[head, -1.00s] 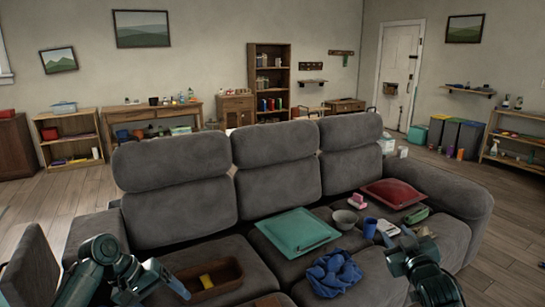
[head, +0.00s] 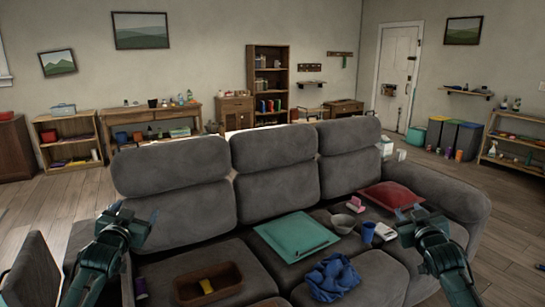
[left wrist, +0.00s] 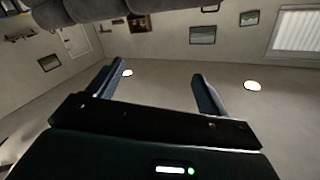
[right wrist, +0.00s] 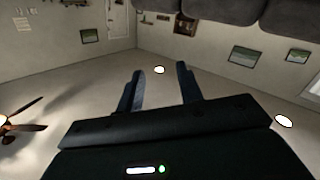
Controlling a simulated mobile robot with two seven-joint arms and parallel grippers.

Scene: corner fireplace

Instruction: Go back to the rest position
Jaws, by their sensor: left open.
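My left gripper (head: 133,218) is raised in front of the left seat of the grey sofa (head: 275,166). In the left wrist view its two fingers (left wrist: 152,90) stand wide apart with nothing between them. My right gripper (head: 415,213) is raised in front of the sofa's right end. In the right wrist view its fingers (right wrist: 160,88) are apart and empty. Both grippers point upward, and their wrist views show wall and ceiling.
On the sofa lie a wooden tray (head: 182,293) with a yellow item (head: 206,286), a teal cushion (head: 295,236), a blue cloth (head: 333,277), a grey bowl (head: 343,223), a blue cup (head: 368,232) and a red cushion (head: 390,195). Shelves and tables line the far wall.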

